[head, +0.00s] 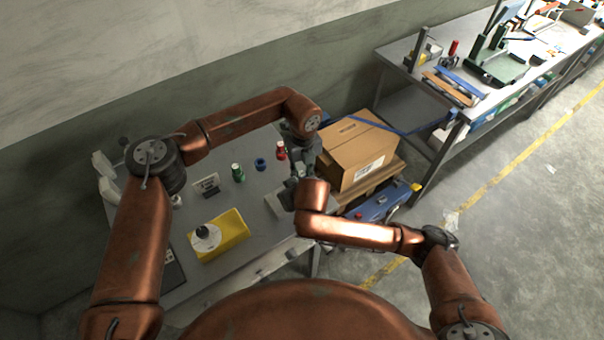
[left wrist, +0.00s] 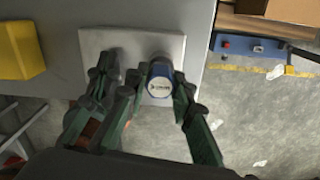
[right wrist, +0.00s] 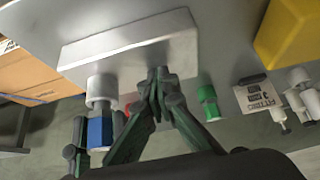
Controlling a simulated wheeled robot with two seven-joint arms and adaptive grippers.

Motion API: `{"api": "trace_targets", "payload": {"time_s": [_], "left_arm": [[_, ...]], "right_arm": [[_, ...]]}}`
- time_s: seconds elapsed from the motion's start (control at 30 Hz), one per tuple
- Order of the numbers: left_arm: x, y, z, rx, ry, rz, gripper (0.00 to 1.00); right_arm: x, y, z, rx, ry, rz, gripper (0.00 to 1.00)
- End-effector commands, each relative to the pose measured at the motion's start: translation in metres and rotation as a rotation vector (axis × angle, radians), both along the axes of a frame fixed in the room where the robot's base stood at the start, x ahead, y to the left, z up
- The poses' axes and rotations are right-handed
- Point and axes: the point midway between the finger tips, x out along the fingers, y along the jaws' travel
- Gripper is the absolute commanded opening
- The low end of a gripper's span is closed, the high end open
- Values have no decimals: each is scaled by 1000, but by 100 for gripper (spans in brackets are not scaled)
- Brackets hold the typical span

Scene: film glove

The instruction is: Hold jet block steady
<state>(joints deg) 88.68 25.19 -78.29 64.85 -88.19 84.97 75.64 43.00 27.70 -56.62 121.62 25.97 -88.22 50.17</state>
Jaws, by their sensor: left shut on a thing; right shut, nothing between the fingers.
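The jet block, a pale grey slab (left wrist: 115,42), lies at the table's edge; it also shows in the right wrist view (right wrist: 135,45) and partly in the head view (head: 274,205). My left gripper (left wrist: 160,82) is shut on a blue and white cylinder (left wrist: 160,80), which stands at the block. In the right wrist view the cylinder (right wrist: 100,130) meets the block through a pale collar. My right gripper (right wrist: 160,76) is shut and empty, its tips at the block's edge beside the cylinder. Whether the tips press on the block is unclear. In the head view the arms partly hide both grippers.
A yellow block (head: 231,232) and a small sign (head: 207,184) are on the grey table. Green (head: 237,173), blue (head: 260,164) and red (head: 281,151) fittings stand behind the jet block.

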Motion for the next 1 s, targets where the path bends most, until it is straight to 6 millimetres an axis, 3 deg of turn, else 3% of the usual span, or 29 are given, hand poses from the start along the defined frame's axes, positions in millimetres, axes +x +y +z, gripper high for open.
{"api": "trace_targets", "payload": {"time_s": [0.03, 0.3, 0.33, 0.6, 0.87, 1.0], "left_arm": [[0, 0, -2, 0, 1, 0, 0], [0, 0, -9, 0, 1, 0, 0], [0, 0, -8, 0, 1, 0, 24], [0, 0, -8, 0, 1, 0, 43], [0, 0, -8, 0, 0, 0, 43], [1, 0, 2, 0, -2, 1, 43]], "right_arm": [[-4, -3, -11, -14, 21, -3, 0], [-4, -3, -11, -14, 21, -3, 0], [-4, -3, -11, -14, 21, -3, 0], [-4, -3, -11, -14, 21, -3, 0], [-4, -3, -11, -14, 21, -3, 0], [-4, -3, -11, -14, 21, -3, 0]]}}
